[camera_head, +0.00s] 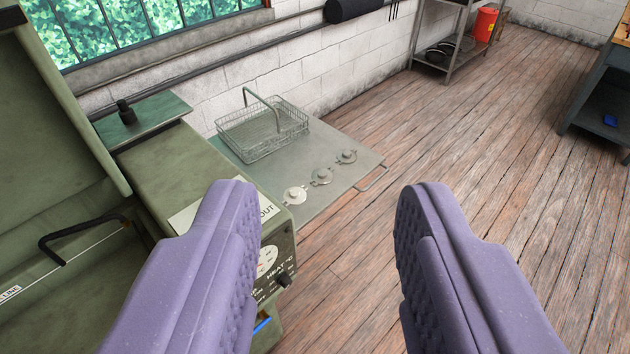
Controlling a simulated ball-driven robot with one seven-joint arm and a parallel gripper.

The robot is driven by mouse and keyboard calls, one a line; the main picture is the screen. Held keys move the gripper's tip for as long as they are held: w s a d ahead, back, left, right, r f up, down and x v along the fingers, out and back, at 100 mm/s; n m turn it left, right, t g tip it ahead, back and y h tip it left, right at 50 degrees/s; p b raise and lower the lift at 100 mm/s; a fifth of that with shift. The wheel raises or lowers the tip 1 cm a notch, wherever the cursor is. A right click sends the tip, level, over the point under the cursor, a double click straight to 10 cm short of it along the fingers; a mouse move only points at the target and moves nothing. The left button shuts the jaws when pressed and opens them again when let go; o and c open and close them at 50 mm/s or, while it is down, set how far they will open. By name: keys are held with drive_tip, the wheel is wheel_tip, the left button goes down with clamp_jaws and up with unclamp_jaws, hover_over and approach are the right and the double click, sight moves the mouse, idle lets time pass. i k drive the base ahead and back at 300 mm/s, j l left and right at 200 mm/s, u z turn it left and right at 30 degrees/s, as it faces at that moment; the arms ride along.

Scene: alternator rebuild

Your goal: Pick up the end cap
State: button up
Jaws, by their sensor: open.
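Three small metal parts that look like end caps lie in a row on a grey metal shelf (315,208). The nearest one (294,195) is the palest, the middle one (320,177) is greyer, and the third (346,157) is farthest right. I cannot tell which of them the task means. My gripper (328,190) is open, with two purple padded fingers wide apart. It is empty, and the parts lie beyond it, apart from the fingers. The left finger hides part of the green machine.
A wire basket (262,132) with a raised handle stands at the shelf's back. A green machine (165,165) with an open lid and a dial panel fills the left. A metal rack (440,55) and a red bucket (486,24) stand far off. The wooden floor (450,140) is clear.

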sight(294, 196)
drive_tip(key=i+l+u, duration=0.45)
drive_tip(key=i+l, duration=0.15)
drive_tip(key=i, duration=0.4)
drive_tip(key=i+l+u, duration=0.5)
drive_tip(key=i+l, duration=0.4)
